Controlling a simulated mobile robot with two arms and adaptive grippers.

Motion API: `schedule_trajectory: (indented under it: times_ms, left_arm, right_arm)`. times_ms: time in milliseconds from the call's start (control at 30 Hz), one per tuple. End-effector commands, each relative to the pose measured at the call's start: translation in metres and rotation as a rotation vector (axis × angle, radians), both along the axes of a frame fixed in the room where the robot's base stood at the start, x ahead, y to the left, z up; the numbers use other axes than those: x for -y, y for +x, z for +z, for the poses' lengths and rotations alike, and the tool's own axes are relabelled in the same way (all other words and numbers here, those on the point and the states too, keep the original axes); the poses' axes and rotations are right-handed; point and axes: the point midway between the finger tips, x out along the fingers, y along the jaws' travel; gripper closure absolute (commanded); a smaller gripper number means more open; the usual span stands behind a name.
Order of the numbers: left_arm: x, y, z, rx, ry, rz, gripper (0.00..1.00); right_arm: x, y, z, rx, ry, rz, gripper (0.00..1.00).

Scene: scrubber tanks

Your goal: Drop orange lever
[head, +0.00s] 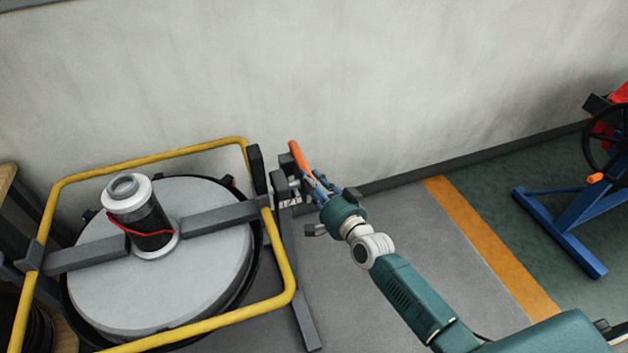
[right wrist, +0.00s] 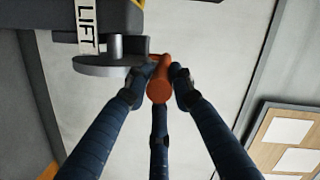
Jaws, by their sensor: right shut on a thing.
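The orange lever (head: 298,155) sticks up at a tilt from the dark bracket (head: 283,182) at the right side of the round tank (head: 150,265). My right gripper (head: 312,180) has its fingers around the lever's lower part. In the right wrist view the blue fingers (right wrist: 160,90) are shut on the lever (right wrist: 158,90), whose round end faces the camera. Beside it is a grey mount (right wrist: 108,66) under a label (right wrist: 88,27) reading LIFT. Whether the lever's far end touches the mount is hidden. My left gripper is in neither view.
A yellow rail (head: 150,158) surrounds the tank, and a black and white cylinder (head: 150,225) stands on top. The pale wall (head: 330,80) is close behind the lever. A blue stand (head: 575,215) with a black wheel (head: 606,140) is at the right. Floor between is clear.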

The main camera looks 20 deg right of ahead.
Motion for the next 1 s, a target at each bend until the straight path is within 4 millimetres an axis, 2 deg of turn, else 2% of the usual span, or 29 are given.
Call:
schedule_trajectory:
  times_ms: [33,67,100,133,333,433,500,1000]
  left_arm:
    - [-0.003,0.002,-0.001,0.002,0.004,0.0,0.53]
    - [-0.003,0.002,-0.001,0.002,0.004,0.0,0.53]
    - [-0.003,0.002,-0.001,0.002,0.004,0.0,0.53]
    - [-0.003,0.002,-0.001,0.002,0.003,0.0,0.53]
    - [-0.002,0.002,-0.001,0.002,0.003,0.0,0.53]
    - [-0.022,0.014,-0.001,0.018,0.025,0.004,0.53]
    - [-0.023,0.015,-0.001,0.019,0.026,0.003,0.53]
    - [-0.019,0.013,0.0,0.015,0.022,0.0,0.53]
  right_arm:
    - [-0.006,-0.003,-0.007,-0.012,-0.001,0.01,1.0]
    - [-0.006,-0.003,-0.007,-0.013,-0.001,0.011,0.72]
    - [-0.006,-0.003,-0.007,-0.012,-0.001,0.01,0.64]
    - [-0.005,-0.003,-0.006,-0.012,-0.001,0.01,0.61]
    - [-0.003,-0.002,-0.004,-0.008,0.0,0.006,0.61]
    - [-0.002,-0.003,-0.004,-0.007,0.0,0.005,0.61]
    - [-0.001,-0.006,-0.004,-0.006,0.0,0.004,0.61]
    - [0.013,-0.072,0.002,-0.01,-0.001,0.008,0.61]
